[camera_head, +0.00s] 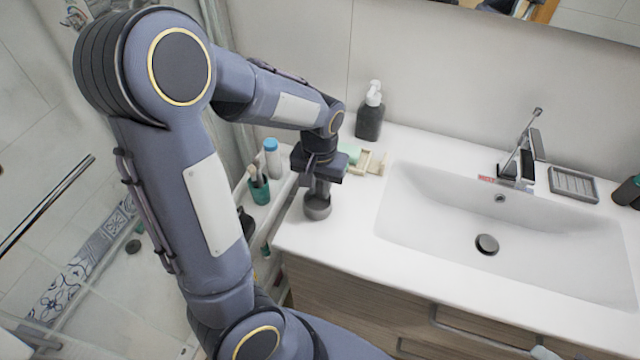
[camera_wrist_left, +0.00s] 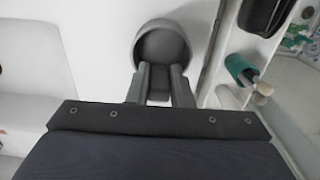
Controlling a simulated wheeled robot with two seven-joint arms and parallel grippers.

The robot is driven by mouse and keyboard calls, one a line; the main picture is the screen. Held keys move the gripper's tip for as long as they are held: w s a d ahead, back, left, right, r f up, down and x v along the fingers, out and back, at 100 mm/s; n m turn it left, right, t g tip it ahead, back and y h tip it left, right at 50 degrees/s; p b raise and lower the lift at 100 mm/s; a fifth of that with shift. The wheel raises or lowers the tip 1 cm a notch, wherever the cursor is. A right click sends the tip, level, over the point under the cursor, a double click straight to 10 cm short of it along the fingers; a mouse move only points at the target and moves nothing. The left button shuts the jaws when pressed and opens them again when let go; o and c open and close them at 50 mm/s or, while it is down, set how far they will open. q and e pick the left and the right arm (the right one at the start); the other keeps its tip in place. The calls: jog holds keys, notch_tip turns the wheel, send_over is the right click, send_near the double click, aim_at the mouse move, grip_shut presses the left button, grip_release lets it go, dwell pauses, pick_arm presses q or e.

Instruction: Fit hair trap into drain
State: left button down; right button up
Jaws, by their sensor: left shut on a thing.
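A grey round hair trap (camera_head: 317,208) with a cup-like end is at the left end of the white counter, below my left gripper (camera_head: 319,187). In the left wrist view, the hair trap (camera_wrist_left: 163,38) shows its round bowl just beyond the two fingertips of my left gripper (camera_wrist_left: 160,82), which are shut on its stem. I cannot tell whether it touches the counter or hangs just above it. The sink drain (camera_head: 487,244) is a dark round fitting in the basin floor, well to the right of the hair trap. My right gripper is not in view.
The basin (camera_head: 440,220) is empty.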

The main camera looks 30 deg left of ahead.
pick_arm(q)
jog(key=shift+f, duration=0.15)
jog(key=c, duration=1.3)
grip_release()
